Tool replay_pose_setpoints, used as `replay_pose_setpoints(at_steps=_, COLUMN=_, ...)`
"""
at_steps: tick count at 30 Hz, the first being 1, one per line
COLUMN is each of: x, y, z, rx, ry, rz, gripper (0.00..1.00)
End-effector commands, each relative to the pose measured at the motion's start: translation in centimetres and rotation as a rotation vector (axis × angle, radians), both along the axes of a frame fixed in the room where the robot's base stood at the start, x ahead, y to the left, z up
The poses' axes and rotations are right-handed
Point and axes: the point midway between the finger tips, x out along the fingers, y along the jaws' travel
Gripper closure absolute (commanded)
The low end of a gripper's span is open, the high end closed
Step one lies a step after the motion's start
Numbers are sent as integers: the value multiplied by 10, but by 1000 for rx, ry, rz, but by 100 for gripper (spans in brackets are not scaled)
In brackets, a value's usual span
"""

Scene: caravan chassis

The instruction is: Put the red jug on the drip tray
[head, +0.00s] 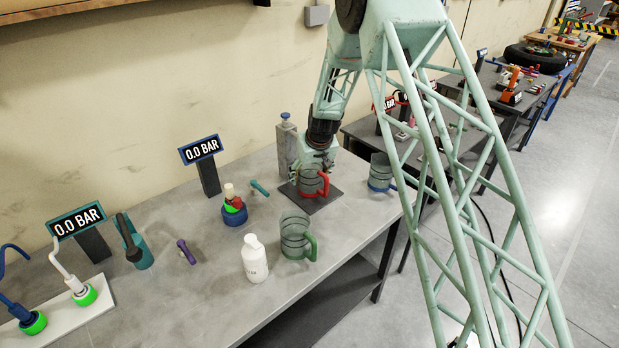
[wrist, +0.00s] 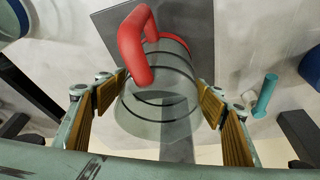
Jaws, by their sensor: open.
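The red jug (head: 307,185), a clear grey jug with a red handle and red band, appears to stand upright on the dark square drip tray (head: 331,195) at the back of the bench. My gripper (head: 316,160) is at the jug from behind. In the wrist view the jug (wrist: 160,112) sits between the two open fingers of my gripper (wrist: 160,92), one pad close on each side. I cannot tell whether the pads touch it. The tray (wrist: 195,25) shows behind the red handle. The jug's base contact is partly hidden.
A grey post (head: 288,148) with a blue top stands beside the tray. A green-handled jug (head: 294,236) and white bottle (head: 254,259) stand in front, a blue-handled jug (head: 380,172) to the right. A blue-based fitting (head: 234,212) is left. Bare bench lies between.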

Motion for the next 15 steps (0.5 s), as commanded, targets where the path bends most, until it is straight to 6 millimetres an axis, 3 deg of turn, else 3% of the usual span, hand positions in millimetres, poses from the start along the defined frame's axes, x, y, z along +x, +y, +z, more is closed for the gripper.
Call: replay_pose_setpoints(at_steps=15, x=-18, y=-8, z=49, rx=0, ry=-1, rz=1, gripper=36)
